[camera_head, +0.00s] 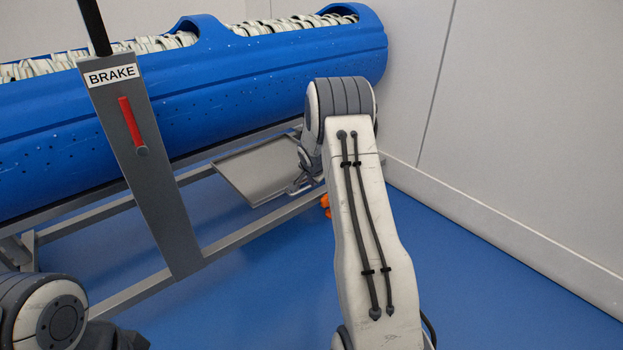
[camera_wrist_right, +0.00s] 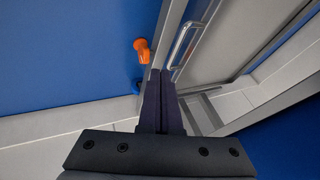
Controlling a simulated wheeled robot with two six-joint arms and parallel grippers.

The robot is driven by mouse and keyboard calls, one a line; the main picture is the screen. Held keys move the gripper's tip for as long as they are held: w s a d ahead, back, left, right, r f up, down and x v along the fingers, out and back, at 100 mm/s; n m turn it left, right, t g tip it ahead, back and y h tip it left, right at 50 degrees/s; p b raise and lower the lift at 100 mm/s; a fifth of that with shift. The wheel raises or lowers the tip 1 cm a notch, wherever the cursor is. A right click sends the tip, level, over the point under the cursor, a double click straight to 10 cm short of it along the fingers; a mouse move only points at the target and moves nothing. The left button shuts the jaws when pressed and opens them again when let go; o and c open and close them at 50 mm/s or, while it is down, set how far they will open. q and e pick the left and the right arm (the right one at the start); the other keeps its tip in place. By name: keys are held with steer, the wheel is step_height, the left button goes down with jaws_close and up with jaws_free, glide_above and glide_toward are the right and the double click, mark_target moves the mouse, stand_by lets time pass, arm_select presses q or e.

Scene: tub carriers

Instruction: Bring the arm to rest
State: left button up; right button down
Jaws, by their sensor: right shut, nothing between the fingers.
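My right arm reaches forward in the head view, and its upper links hide most of what lies past the wrist. My right gripper (camera_wrist_right: 161,76) shows in the right wrist view with its two dark fingers together and nothing between them. The fingertips appear close to a grey metal frame with a bar handle (camera_wrist_right: 183,42); I cannot tell if they touch it. Of my left arm only a joint shows at the lower left of the head view; its gripper is out of view.
A long blue perforated tub (camera_head: 240,82) with whitish strips inside lies on a grey frame (camera_head: 230,245). A post with a BRAKE label (camera_head: 112,75) and red lever (camera_head: 131,121) stands before it. A grey tray (camera_head: 258,170) and an orange part (camera_head: 326,203) sit low. The right wall is near.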

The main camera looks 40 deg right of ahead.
steer(key=s+a+r+n+y+p, duration=0.1)
steer(key=a+r+n+p, duration=0.15)
steer(key=a+r, duration=0.5)
steer(key=s+a+r+n+y+p, duration=0.1)
steer(key=a+r+n+p, duration=0.2)
steer(key=a, duration=0.7)
steer(key=s+a+r+n+g+y+p, duration=0.1)
steer(key=s+a+r+n+p, duration=0.15)
steer(key=s+a+r, duration=0.35)
steer(key=s+a+r+n+g+p, duration=0.1)
steer(key=s+a+r+n, duration=0.25)
steer(key=a, duration=0.55)
steer(key=s+a+r+n+g+y+p, duration=0.1)
steer(key=s+a+r+n+p, duration=0.25)
steer(key=s, duration=0.65)
steer(key=s+a+r+n+g+p, duration=0.1)
steer(key=s+a+r+n+p, duration=0.15)
steer(key=s+n, duration=0.45)
steer(key=s+a+r+n+g+y+p, duration=0.15)
steer(key=s+a+r, duration=0.25)
steer(key=s, duration=0.8)
step_height(320, 180, up, 37)
steer(key=p, duration=3.7)
steer(key=shift+w+a+f+h, duration=0.15)
steer(key=shift+w+a+h, duration=0.05)
steer(key=shift+w+h, duration=0.2)
